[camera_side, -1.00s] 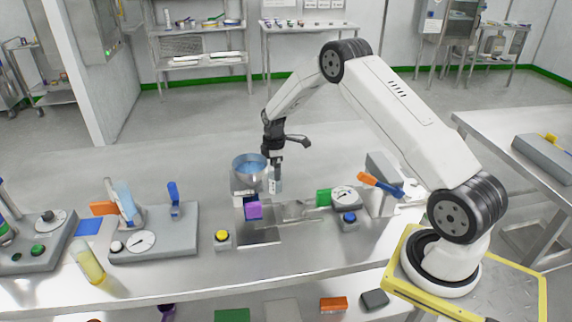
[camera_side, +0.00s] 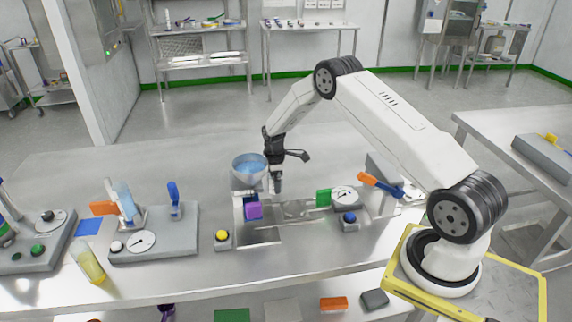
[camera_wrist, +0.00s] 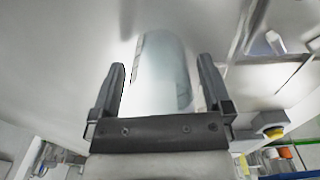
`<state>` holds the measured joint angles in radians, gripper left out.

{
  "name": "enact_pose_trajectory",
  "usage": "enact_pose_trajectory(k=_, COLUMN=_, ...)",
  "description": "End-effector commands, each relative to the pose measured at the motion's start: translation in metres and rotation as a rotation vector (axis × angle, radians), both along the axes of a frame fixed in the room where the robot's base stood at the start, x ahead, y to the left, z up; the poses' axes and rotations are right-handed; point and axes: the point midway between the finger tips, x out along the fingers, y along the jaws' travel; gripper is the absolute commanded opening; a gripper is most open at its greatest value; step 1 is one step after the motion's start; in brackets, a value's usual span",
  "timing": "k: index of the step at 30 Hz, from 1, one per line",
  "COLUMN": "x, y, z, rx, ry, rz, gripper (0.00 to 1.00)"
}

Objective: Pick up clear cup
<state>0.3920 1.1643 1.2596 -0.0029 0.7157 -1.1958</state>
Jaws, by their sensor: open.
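In the wrist view, a pale, translucent cup (camera_wrist: 166,85) with dark marks along its side lies in the space between my two fingers. My gripper (camera_wrist: 161,66) is open, with one finger on each side of the cup. A gap shows on the left; contact on the right cannot be told. The cup's near end is hidden by the gripper's crossbar. In the side view, my gripper (camera_side: 277,186) points down close to the bench, just right of a grey bowl with blue inside (camera_side: 250,167). I cannot make out the clear cup there.
A purple block (camera_side: 253,210) and a yellow button box (camera_side: 222,237) stand in front of the bowl. A gauge device (camera_side: 345,197) with a green block is to the right. A scale-like station (camera_side: 150,240) and a yellow vial (camera_side: 88,263) are at left. The bench behind is clear.

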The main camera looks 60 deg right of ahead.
Motion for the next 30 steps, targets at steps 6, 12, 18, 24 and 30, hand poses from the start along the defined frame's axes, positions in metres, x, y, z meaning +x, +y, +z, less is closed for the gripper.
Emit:
enact_pose_trajectory(k=6, x=0.0, y=0.0, z=0.0003, rx=0.0, ry=0.0, rz=0.0, gripper=1.0)
enact_pose_trajectory(k=12, x=-0.0001, y=0.0001, z=0.0004, rx=0.0, ry=0.0, rz=0.0, gripper=0.75)
enact_pose_trajectory(k=18, x=-0.0001, y=0.0, z=0.0005, rx=0.0, ry=0.0, rz=0.0, gripper=0.11)
enact_pose_trajectory(k=24, x=0.0001, y=0.0, z=0.0007, rx=0.0, ry=0.0, rz=0.0, gripper=0.01)
enact_pose_trajectory(k=30, x=0.0003, y=-0.0001, z=0.0032, rx=0.0, ry=0.0, rz=0.0, gripper=0.01)
